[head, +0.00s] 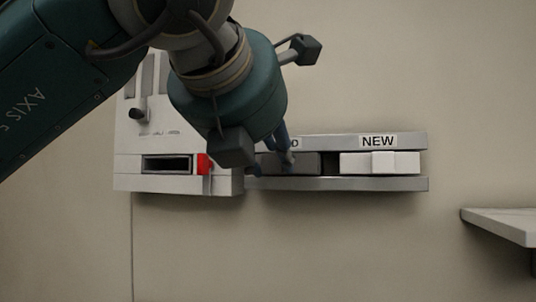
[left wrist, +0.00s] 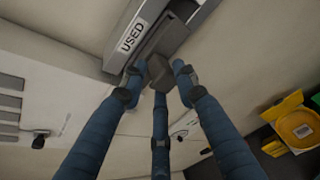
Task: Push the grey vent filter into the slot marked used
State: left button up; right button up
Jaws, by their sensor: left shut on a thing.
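The grey vent filter (head: 307,163) lies between the two rails of a wall rack (head: 400,184), in the left part, below a label mostly hidden by my arm. In the left wrist view the label reads USED (left wrist: 133,36) beside the filter (left wrist: 172,36). My left gripper (head: 287,155) is shut on the filter's grip block (left wrist: 159,72), its blue fingers around it. The arm hides the filter's left part in the head view. How deep the filter sits in the slot I cannot tell. My right gripper is not in view.
A white filter (head: 380,163) sits under the NEW label (head: 378,141), with a dark gap between the filters. Left of the rack is a pale device (head: 128,170) with an empty dark slot (head: 167,164) and a red tab (head: 204,164). A shelf (head: 505,222) juts out at right.

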pick_arm(q)
jog(key=shift+w+d, duration=0.2)
jog(key=shift+w, duration=0.45)
jog(key=shift+w+d, duration=0.2)
jog(key=shift+w, duration=0.4)
dwell(1.3)
jog(key=o, duration=1.2)
jog(key=shift+o, duration=0.2)
jog(key=v, duration=1.2)
jog(key=shift+f, duration=0.1)
